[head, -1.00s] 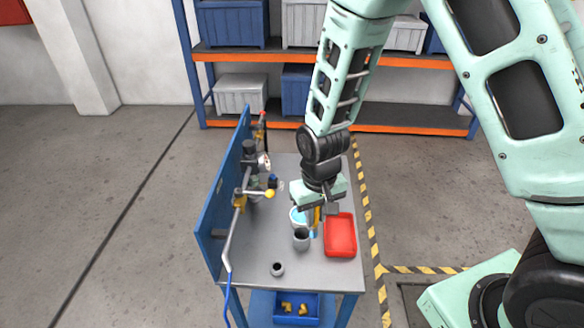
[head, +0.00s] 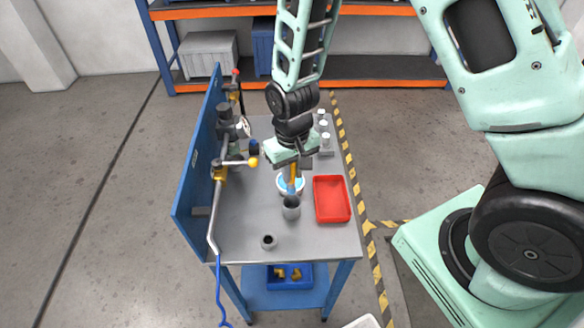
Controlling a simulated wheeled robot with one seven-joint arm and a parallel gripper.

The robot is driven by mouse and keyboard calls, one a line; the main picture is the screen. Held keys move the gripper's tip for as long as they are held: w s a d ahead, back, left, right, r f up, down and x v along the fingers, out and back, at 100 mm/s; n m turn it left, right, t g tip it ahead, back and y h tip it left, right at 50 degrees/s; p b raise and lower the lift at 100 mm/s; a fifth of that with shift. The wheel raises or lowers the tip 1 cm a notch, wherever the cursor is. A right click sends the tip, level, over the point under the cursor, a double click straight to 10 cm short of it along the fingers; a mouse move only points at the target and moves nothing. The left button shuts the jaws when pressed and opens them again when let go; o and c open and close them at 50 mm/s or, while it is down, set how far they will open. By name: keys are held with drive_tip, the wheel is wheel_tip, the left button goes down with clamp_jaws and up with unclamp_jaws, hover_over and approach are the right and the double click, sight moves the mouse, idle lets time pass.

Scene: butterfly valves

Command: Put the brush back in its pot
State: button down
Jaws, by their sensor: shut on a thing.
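My gripper (head: 292,163) is shut on the brush (head: 292,174), which hangs roughly upright below it. A grey cylindrical pot (head: 291,211) with a dark opening stands on the bench just below the brush in the picture. The brush's lower end lines up with the pot's mouth. I cannot tell whether the tip is above, behind or inside the rim. The fingertips are small and partly hidden by the wrist.
A red tray (head: 332,200) lies to the right. A blue panel (head: 197,165) with pipes and a yellow-knobbed valve lever (head: 253,162) borders the left.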

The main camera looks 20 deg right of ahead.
sight(292, 194)
wheel_tip(292, 194, down, 9)
drive_tip(key=b, duration=0.6)
drive_tip(key=shift+f+b, duration=0.15)
drive_tip(key=shift+b, duration=0.2)
drive_tip(key=c, duration=1.2)
unclamp_jaws()
drive_tip(key=shift+c, duration=0.2)
